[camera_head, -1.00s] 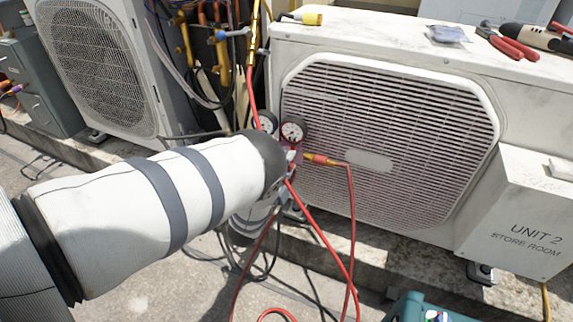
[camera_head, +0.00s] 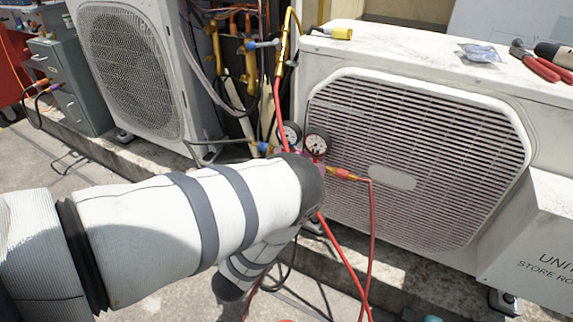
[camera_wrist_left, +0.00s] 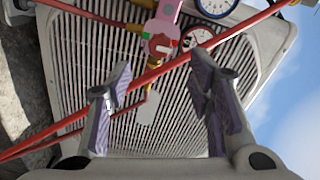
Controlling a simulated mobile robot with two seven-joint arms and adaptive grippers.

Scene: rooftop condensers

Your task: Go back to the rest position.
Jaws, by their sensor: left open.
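My left arm (camera_head: 170,225) comes in from the left in the head view, in a white padded sleeve with grey bands. It hides its own gripper there. In the left wrist view my left gripper (camera_wrist_left: 160,72) is open, its two dark fingers apart with nothing held between them. Beyond the fingers is a pink gauge manifold (camera_wrist_left: 163,22) with a red knob and dials, and a red hose (camera_wrist_left: 158,73) crosses the gap. I cannot tell if the hose touches a finger. In the head view the gauges (camera_head: 317,143) show just past the arm. My right gripper is in neither view.
A condenser unit (camera_head: 430,155) stands behind the manifold, with red-handled pliers (camera_head: 540,65) and a small packet (camera_head: 480,52) on top. A second condenser (camera_head: 125,75) and a grey drawer cabinet (camera_head: 75,85) stand left. Red hoses (camera_head: 345,265) hang to the ground.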

